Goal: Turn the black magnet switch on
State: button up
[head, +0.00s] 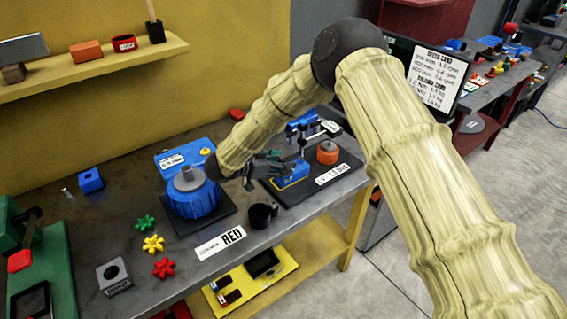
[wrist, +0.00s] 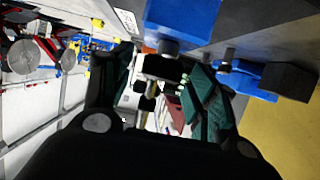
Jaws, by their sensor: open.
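My gripper (head: 268,165) is open at the right-hand fixture, its dark fingers beside a blue block (head: 292,175) on a dark plate. In the wrist view the two fingers with green pads (wrist: 160,90) stand apart. A small black piece (wrist: 160,68), which may be the black magnet switch, shows between or beyond them, below a blue body (wrist: 182,18). I cannot tell whether the fingers touch it. In the head view my gripper and arm partly cover the fixture, so the switch and its position cannot be made out.
A round blue unit with a grey top (head: 190,192) stands left of my gripper. An orange weight (head: 327,152) sits right of it on the dark plate. A black cup (head: 260,215) stands in front. Coloured star knobs (head: 153,243) and a grey block (head: 114,276) lie front left.

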jog(key=v, duration=1.1)
jog(key=shift+s, duration=0.1)
